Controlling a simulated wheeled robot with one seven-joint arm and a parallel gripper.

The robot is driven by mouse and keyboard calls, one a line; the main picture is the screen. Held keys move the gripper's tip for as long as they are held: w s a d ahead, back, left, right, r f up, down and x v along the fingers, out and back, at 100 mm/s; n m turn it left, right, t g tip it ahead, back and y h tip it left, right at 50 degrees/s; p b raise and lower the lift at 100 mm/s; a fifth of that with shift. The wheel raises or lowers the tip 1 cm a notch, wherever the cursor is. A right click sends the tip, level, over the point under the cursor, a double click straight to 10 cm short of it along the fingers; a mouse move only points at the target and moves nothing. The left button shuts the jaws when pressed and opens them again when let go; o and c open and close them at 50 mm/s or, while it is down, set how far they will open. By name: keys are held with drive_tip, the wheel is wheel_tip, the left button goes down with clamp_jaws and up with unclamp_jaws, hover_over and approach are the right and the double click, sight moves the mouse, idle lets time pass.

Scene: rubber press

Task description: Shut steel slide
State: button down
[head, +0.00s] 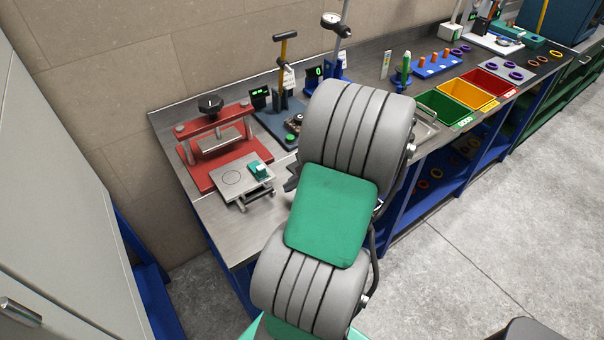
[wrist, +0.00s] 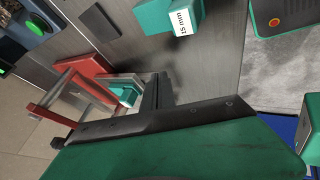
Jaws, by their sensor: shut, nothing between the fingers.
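The steel slide (head: 236,182) is a flat plate with a round outline, standing out toward the front from the red press (head: 196,173). A teal block (head: 259,169) sits on the slide. A bar handle (head: 258,199) is at its front edge. In the wrist view the slide (wrist: 122,77) and the teal block (wrist: 126,97) show beside the red press frame (wrist: 92,65). My gripper (wrist: 160,88) is shut and empty, in front of the slide in that view; whether it touches the slide I cannot tell. In the head view my arm hides most of the gripper.
A dark gauge stand (head: 280,118) is right of the press. Green, yellow and red bins (head: 462,92) line the bench's right part. A teal piece labelled 15 mm (wrist: 178,20) shows in the wrist view. The bench front left (head: 228,232) is clear.

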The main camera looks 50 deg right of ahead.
sight(270, 170)
drive_tip(key=w, duration=0.1)
drive_tip(key=w+p, duration=0.1)
drive_tip(key=w, duration=0.2)
drive_tip(key=shift+d+f+p, duration=0.3)
drive_tip(key=shift+d, duration=0.1)
drive_tip(key=shift+w, duration=0.1)
drive_tip(key=w+b, duration=0.1)
drive_tip(key=w+d, duration=0.1)
drive_tip(key=w, duration=0.1)
drive_tip(key=w+b, duration=0.1)
drive_tip(key=shift+w+d+f+b, duration=0.15)
drive_tip(key=shift+w+d+b, duration=0.1)
drive_tip(key=shift+w+b, duration=0.1)
